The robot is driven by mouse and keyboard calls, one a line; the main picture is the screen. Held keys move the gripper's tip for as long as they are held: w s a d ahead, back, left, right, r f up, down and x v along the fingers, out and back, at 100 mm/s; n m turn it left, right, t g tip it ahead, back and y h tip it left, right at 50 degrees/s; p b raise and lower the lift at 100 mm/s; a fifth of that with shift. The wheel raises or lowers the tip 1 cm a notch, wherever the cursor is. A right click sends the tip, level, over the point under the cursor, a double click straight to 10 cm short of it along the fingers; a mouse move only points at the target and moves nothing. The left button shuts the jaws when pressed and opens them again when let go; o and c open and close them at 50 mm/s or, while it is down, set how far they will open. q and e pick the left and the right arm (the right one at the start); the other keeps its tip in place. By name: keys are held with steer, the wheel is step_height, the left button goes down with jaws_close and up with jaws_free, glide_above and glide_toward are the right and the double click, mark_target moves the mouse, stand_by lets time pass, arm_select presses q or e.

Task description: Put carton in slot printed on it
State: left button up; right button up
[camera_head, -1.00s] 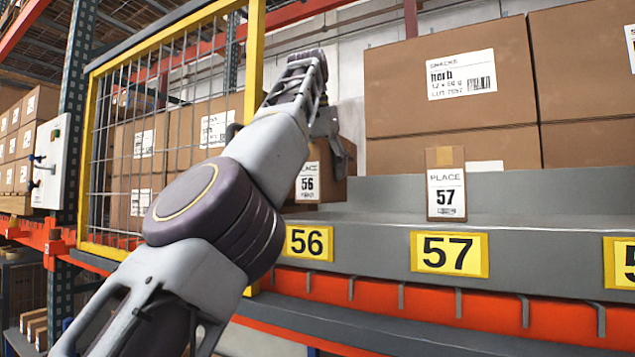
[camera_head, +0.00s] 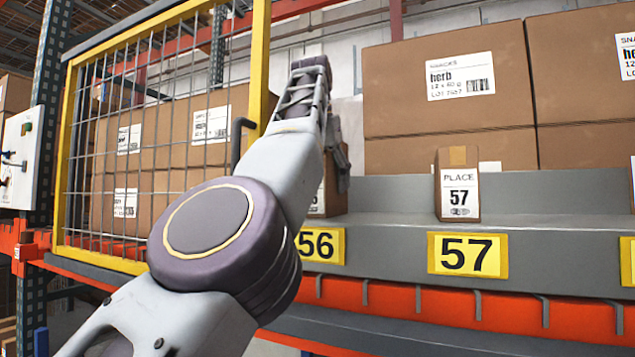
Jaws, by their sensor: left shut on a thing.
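A brown carton (camera_head: 336,198) stands upright in or just above the shelf place behind the yellow 56 plate (camera_head: 321,246). Its white label is mostly hidden behind my left arm. My left gripper (camera_head: 340,165) is at the carton's upper part and shut on it; the fingers are partly hidden by my own wrist. I cannot tell whether the carton's base touches the shelf. Another carton (camera_head: 457,186), labelled PLACE 57, stands on the shelf behind the yellow 57 plate (camera_head: 467,255). My right gripper is out of view.
The grey shelf (camera_head: 390,235) has free room between the two cartons. Large brown boxes (camera_head: 450,70) are stacked on the ledge behind. A yellow-framed mesh guard (camera_head: 68,170) stands to the left of my arm. An orange beam (camera_head: 400,298) runs under the shelf's front.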

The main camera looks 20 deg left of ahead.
arm_select(q)
steer(key=shift+d, duration=0.25)
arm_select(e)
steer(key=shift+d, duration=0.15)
arm_select(q)
steer(key=o, duration=1.5)
steer(key=shift+o, duration=0.5)
steer(key=shift+a, duration=0.1)
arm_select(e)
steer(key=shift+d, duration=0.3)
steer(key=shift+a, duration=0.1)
arm_select(q)
steer(key=shift+a, duration=0.1)
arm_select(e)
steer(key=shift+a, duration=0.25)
arm_select(q)
steer(key=shift+r, duration=0.1)
